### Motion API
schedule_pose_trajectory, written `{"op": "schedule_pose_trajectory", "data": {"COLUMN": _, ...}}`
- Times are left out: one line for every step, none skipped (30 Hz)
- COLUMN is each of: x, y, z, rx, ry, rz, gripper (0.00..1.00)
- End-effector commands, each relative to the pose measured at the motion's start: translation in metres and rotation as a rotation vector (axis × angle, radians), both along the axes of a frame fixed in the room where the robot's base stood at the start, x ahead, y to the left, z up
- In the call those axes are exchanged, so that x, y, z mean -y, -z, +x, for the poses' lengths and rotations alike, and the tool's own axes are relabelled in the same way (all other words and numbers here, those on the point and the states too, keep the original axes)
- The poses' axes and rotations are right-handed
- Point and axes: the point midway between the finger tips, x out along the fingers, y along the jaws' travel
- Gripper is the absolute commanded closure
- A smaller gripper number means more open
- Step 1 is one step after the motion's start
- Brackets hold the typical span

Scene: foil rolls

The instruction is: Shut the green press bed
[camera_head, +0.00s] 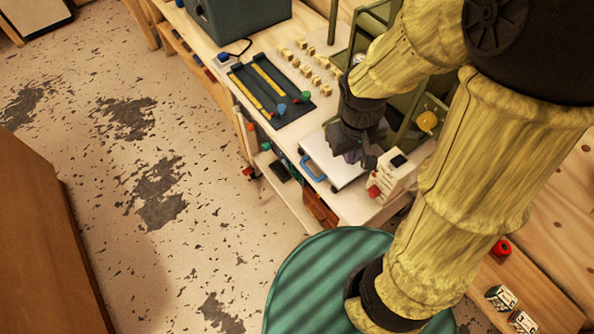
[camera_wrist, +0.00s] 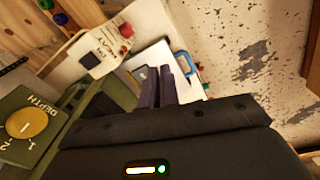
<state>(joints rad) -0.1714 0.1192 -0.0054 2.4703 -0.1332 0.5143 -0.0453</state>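The green press (camera_head: 402,100) stands at the right of the bench, partly hidden behind my arm. In the wrist view, part of its green body (camera_wrist: 98,100) shows at the left with a yellow DEPTH dial (camera_wrist: 28,124). Its pale flat bed (camera_head: 322,156) sticks out toward the bench's front edge, with a blue handle (camera_head: 312,168) on its front end. The handle also shows in the wrist view (camera_wrist: 181,62). My gripper (camera_head: 362,154) is over the bed, behind the handle. Its dark fingers (camera_wrist: 160,84) lie close together and hold nothing visible. Contact with the bed cannot be told.
A white control box (camera_head: 394,174) with a red button stands right beside the bed. A dark tray (camera_head: 270,88) with yellow strips and several small blocks (camera_head: 308,62) lie farther left on the bench. The floor before the bench is clear.

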Motion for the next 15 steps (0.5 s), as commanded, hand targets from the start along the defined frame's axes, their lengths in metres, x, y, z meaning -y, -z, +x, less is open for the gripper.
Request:
{"op": "schedule_pose_trajectory", "data": {"x": -0.012, "y": 0.024, "z": 0.000, "rx": -0.055, "ry": -0.101, "rz": -0.039, "gripper": 1.00}}
{"op": "schedule_pose_trajectory", "data": {"x": -0.018, "y": 0.032, "z": -0.001, "rx": -0.088, "ry": -0.160, "rz": -0.065, "gripper": 1.00}}
{"op": "schedule_pose_trajectory", "data": {"x": -0.024, "y": 0.042, "z": -0.001, "rx": -0.128, "ry": -0.237, "rz": -0.102, "gripper": 1.00}}
{"op": "schedule_pose_trajectory", "data": {"x": -0.029, "y": 0.049, "z": -0.002, "rx": -0.159, "ry": -0.294, "rz": -0.131, "gripper": 1.00}}
{"op": "schedule_pose_trajectory", "data": {"x": -0.034, "y": 0.056, "z": -0.002, "rx": -0.188, "ry": -0.350, "rz": -0.162, "gripper": 1.00}}
{"op": "schedule_pose_trajectory", "data": {"x": -0.040, "y": 0.065, "z": -0.002, "rx": -0.224, "ry": -0.426, "rz": -0.204, "gripper": 1.00}}
{"op": "schedule_pose_trajectory", "data": {"x": -0.045, "y": 0.072, "z": -0.002, "rx": -0.251, "ry": -0.481, "rz": -0.237, "gripper": 1.00}}
{"op": "schedule_pose_trajectory", "data": {"x": -0.050, "y": 0.078, "z": -0.001, "rx": -0.277, "ry": -0.535, "rz": -0.273, "gripper": 1.00}}
{"op": "schedule_pose_trajectory", "data": {"x": -0.056, "y": 0.087, "z": -0.001, "rx": -0.311, "ry": -0.606, "rz": -0.322, "gripper": 1.00}}
{"op": "schedule_pose_trajectory", "data": {"x": -0.060, "y": 0.093, "z": 0.000, "rx": -0.335, "ry": -0.659, "rz": -0.359, "gripper": 1.00}}
{"op": "schedule_pose_trajectory", "data": {"x": -0.066, "y": 0.099, "z": 0.001, "rx": -0.357, "ry": -0.711, "rz": -0.399, "gripper": 1.00}}
{"op": "schedule_pose_trajectory", "data": {"x": -0.072, "y": 0.107, "z": 0.002, "rx": -0.386, "ry": -0.778, "rz": -0.453, "gripper": 1.00}}
{"op": "schedule_pose_trajectory", "data": {"x": -0.078, "y": 0.112, "z": 0.003, "rx": -0.407, "ry": -0.828, "rz": -0.495, "gripper": 1.00}}
{"op": "schedule_pose_trajectory", "data": {"x": -0.084, "y": 0.118, "z": 0.004, "rx": -0.425, "ry": -0.877, "rz": -0.539, "gripper": 1.00}}
{"op": "schedule_pose_trajectory", "data": {"x": -0.092, "y": 0.125, "z": 0.006, "rx": -0.448, "ry": -0.941, "rz": -0.598, "gripper": 1.00}}
